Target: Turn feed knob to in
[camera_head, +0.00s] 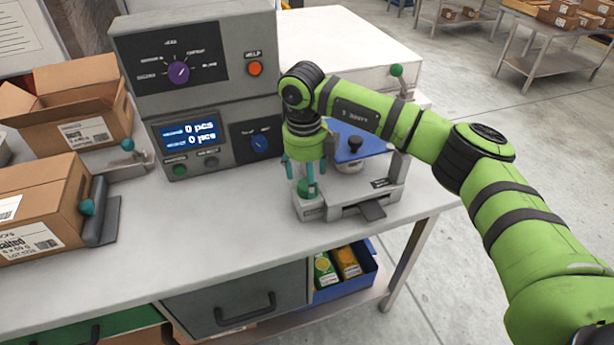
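My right gripper (302,181), on the green arm from the right, points down over the front left corner of a small grey device (345,199). Its teal fingers are apart, with no object seen held. A green knob (305,188) sits on that corner, just below and partly behind the fingers; I cannot tell if they touch it. The grey console (205,107) has a purple knob (178,72) on its upper panel and a blue knob (259,143) beside the display (190,133). The labels are too small to tell which is the feed knob. My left gripper is not in view.
A blue plate with a black knob (355,144) is on the device, behind my wrist. An orange help button (255,69) is on the console. Open cartons (75,110) and a closed box (40,208) stand at left. The table's front middle (200,235) is clear.

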